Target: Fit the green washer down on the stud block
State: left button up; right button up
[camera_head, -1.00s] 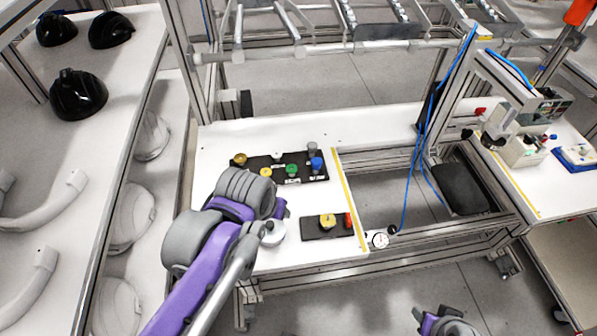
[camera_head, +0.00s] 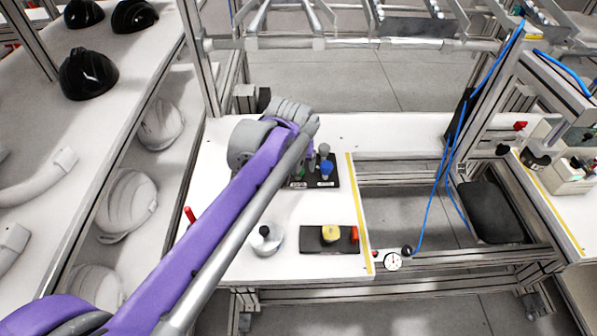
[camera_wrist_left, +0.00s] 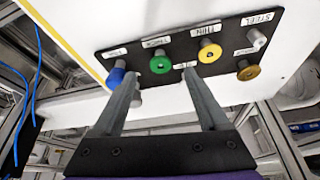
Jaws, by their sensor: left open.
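The green washer (camera_wrist_left: 160,64) sits around a grey post on the black labelled board (camera_wrist_left: 225,58) in the left wrist view; only a sliver shows in the head view. My left gripper (camera_wrist_left: 162,76) is open and empty, its two fingers reaching over the board's edge on either side of the green washer. In the head view, my own left arm hides the gripper and most of the board. A dark block (camera_head: 313,241) with a yellow piece (camera_head: 331,232) and a red piece (camera_head: 354,233), likely the stud block, lies at the table's front right. My right gripper is not in view.
Beside the green washer stand a blue piece (camera_wrist_left: 117,76), a yellow washer (camera_wrist_left: 209,52), a brass-coloured piece (camera_wrist_left: 247,70) and grey posts. A round silver object (camera_head: 266,240) sits left of the dark block. A dial gauge (camera_head: 393,261) is by the table's corner.

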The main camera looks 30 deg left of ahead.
aim_at(298, 171)
pick_arm(q)
jog(key=x, duration=0.3)
jog(key=shift+w+a+f, duration=0.15)
jog(key=shift+w+f, duration=0.1)
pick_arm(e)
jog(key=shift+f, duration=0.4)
pick_arm(q)
grip_shut()
